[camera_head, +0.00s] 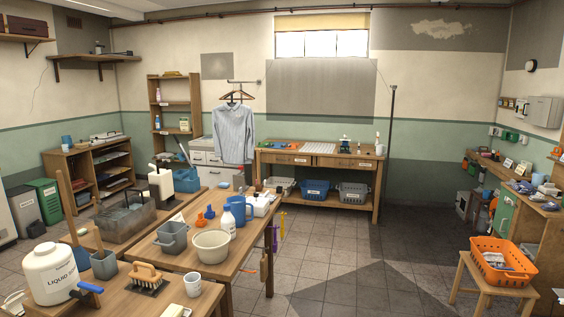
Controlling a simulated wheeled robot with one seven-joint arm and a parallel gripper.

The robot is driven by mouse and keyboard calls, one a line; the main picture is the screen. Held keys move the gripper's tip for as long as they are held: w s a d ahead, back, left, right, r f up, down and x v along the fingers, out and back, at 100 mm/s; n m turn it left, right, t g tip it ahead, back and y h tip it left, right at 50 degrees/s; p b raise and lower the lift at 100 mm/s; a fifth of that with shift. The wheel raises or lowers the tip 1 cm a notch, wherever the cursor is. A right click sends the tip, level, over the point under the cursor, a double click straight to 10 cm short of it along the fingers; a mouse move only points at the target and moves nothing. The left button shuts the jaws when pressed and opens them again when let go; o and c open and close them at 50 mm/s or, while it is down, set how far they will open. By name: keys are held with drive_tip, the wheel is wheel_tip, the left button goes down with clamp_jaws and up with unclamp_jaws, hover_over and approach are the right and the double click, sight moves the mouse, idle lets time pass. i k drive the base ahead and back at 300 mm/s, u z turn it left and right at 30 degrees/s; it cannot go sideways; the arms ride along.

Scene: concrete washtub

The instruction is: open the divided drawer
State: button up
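A wooden workbench (376,166) stands against the far wall, below the grey wall panel. Its front has a left drawer (287,159) and a right drawer (348,163), both looking closed, with small pale labels. A white cabinet (205,157) with drawer fronts stands left of the bench, partly hidden by a hanging shirt. I cannot tell which drawer is divided, as no drawer interior shows. My gripper is not in view.
Wooden tables (142,250) with a bowl, bottles and tubs fill the left foreground. An orange basket (503,262) sits on a stool at the right. Blue and grey baskets (315,190) are under the bench. The tiled floor (345,245) between is clear.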

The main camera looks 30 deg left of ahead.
sight(273, 157)
drive_tip(key=u, duration=0.15)
drive_tip(key=i, duration=3.35)
drive_tip(key=u, duration=0.4)
drive_tip(key=i, duration=2.5)
drive_tip(key=u, duration=0.7)
drive_tip(key=i, duration=1.95)
drive_tip(key=u, duration=1.8)
drive_tip(key=i, duration=1.65)
drive_tip(key=u, duration=0.8)
